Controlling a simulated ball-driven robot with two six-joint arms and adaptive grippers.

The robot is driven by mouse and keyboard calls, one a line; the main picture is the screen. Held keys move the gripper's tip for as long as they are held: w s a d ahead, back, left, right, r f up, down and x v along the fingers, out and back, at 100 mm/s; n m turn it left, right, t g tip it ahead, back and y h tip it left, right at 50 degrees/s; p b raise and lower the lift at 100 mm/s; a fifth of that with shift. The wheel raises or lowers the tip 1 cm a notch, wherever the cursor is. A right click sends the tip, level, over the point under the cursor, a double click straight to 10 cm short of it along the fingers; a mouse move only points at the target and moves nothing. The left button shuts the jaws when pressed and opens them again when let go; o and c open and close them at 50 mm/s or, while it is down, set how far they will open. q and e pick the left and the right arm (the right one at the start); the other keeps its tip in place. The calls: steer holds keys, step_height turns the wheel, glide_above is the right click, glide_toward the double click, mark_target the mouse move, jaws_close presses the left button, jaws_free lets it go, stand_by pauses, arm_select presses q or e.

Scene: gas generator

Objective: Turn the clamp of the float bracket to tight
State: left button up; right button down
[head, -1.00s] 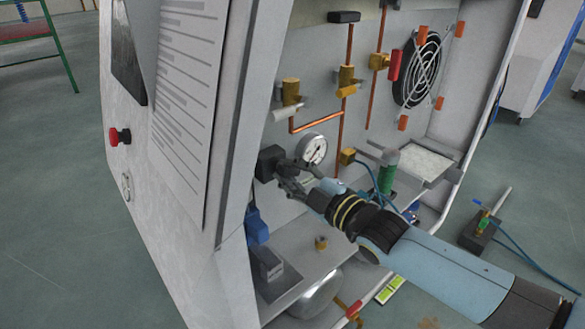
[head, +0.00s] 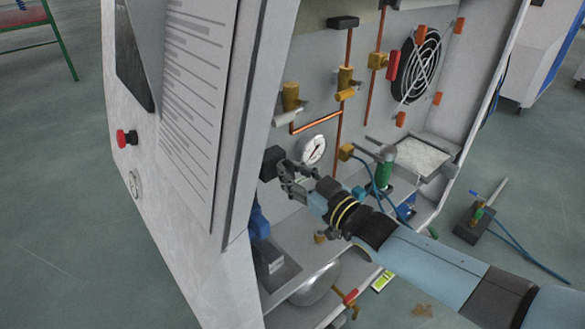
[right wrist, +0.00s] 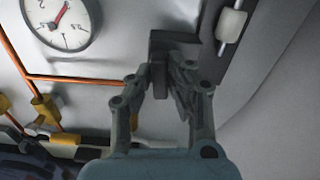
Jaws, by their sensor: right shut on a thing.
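My right gripper (head: 290,178) reaches into the open cabinet at the black block of the float bracket (head: 271,163). In the right wrist view the gripper (right wrist: 162,76) has its fingers on both sides of a small dark tab, the clamp (right wrist: 159,82), which juts from the dark bracket (right wrist: 172,40). The gripper is shut on this clamp. A white float (right wrist: 232,24) on a thin rod is to the right of the bracket. The fingers partly hide the clamp, so its exact angle is hard to tell. My left gripper is not in view.
A round gauge (head: 313,149) and copper pipes (head: 316,122) are close by on the back panel. The cabinet's front panel (head: 195,110) stands left of the gripper. A green-bodied fitting (head: 385,172) and a blue hose are to the right.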

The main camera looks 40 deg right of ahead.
steer(key=shift+f+m, duration=0.1)
steer(key=shift+m, duration=0.7)
steer(key=c, duration=1.3)
jaws_free()
steer(key=s, duration=0.8)
steer(key=s+d, duration=0.1)
steer(key=s, duration=0.3)
